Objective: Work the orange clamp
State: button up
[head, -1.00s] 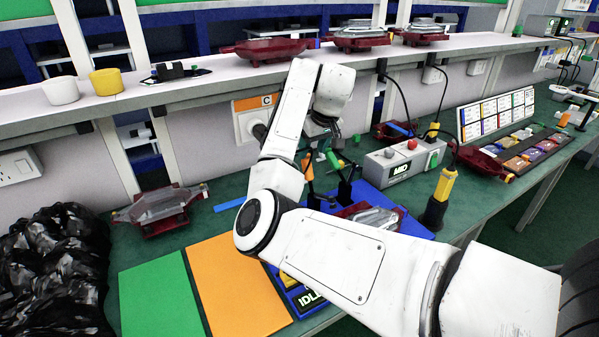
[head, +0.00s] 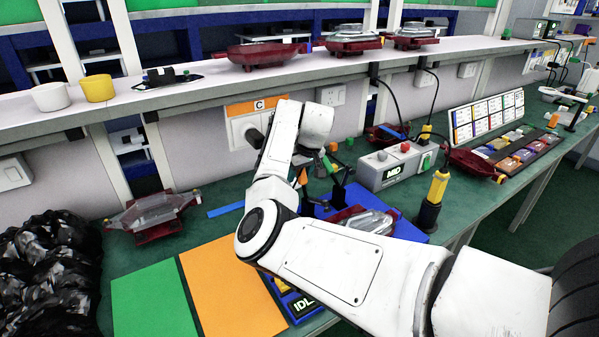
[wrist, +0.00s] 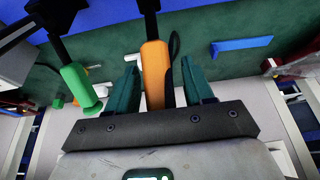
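The orange clamp handle (wrist: 155,75) stands between the two teal fingers of my gripper (wrist: 158,66) in the wrist view. The fingers are apart, with a gap showing on each side of the handle. In the head view a small orange part of the clamp (head: 303,177) shows beside my arm; my arm hides most of the gripper there. A green clamp handle (wrist: 76,84) is left of my gripper in the wrist view. It also shows in the head view (head: 329,165), above the blue fixture (head: 413,231), which holds a dark red lamp with a clear lens (head: 368,221).
A grey control box (head: 395,168) and a yellow-and-black tool (head: 434,200) stand right of the fixture. Another red lamp (head: 150,215) lies left. Green (head: 152,300) and orange (head: 233,285) mats lie in front. A shelf (head: 200,83) runs above the bench.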

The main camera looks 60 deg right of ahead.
aim_at(303, 175)
grip_shut()
dwell(0.3)
jog(key=shift+s, duration=0.1)
jog(key=shift+s+a+r+t+h+p, duration=0.25)
jog(key=shift+s+t+h+p, duration=0.2)
jog(key=shift+t+p, duration=0.45)
jog(key=shift+s+a+f+t+h, duration=0.1)
jog(key=shift+s+a+t+h, duration=0.3)
jog(key=shift+s+t+h, duration=0.15)
jog(key=shift+s+a+t, duration=0.1)
jog(key=shift+s+t, duration=0.05)
jog(key=shift+t, duration=0.4)
jog(key=shift+o, duration=0.4)
grip_release()
jog(key=shift+r, duration=0.2)
